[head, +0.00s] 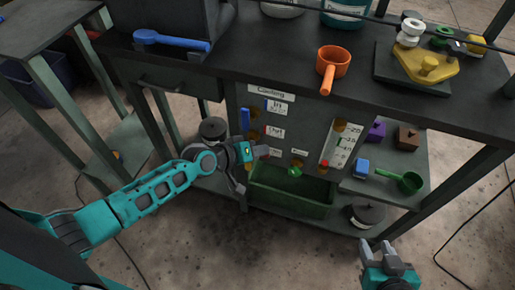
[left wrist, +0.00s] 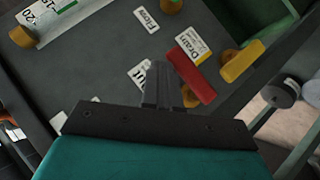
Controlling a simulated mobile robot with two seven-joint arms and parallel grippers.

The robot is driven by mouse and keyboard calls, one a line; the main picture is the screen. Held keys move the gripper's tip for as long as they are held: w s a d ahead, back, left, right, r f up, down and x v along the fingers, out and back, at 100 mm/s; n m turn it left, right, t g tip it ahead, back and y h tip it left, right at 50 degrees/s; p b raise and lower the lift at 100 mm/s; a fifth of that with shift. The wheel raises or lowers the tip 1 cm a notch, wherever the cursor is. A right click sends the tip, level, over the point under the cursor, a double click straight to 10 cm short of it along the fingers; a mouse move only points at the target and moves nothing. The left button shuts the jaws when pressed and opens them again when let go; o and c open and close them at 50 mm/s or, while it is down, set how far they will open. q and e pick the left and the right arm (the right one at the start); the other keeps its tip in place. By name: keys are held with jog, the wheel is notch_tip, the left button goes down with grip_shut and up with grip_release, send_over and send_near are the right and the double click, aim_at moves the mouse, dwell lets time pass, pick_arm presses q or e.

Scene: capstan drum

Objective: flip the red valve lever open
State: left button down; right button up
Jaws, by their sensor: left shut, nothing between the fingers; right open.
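The red lever (left wrist: 195,76) shows in the left wrist view, slanting across an orange-brown knob on the dark panel (left wrist: 100,65) beside a label that seems to read Drain. I cannot make it out in the head view, where my left gripper covers that part. My left gripper (head: 263,152) is shut and empty in front of the panel's lower left. In the left wrist view its fingertips (left wrist: 157,68) lie just left of the red lever; I cannot tell whether they touch. My right gripper (head: 376,246) is open and empty, low in front of the bench's right side.
A yellow lever (left wrist: 243,62) sits close to the red one. A blue lever (head: 245,118) stands upright on the panel's left. A green bin (head: 290,203) is below. The benchtop above holds an orange scoop (head: 332,65) and a blue spoon (head: 175,41).

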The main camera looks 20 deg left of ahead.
dwell(0.7)
pick_arm(q)
jog(key=s+r+p, duration=0.3)
jog(key=s+r, duration=0.4)
jog(key=r, duration=0.4)
jog(key=shift+s+f, duration=0.1)
jog(key=shift+s, duration=0.05)
dwell(0.5)
jog(key=s+a+f+m+t+y, duration=0.1)
jog(key=s+a+f+m+y, duration=0.2)
jog(key=s+f+m, duration=0.3)
jog(key=s+f+y, duration=0.1)
jog(key=s, duration=0.3)
jog(key=shift+s+y, duration=0.25)
jog(key=shift+y, duration=0.15)
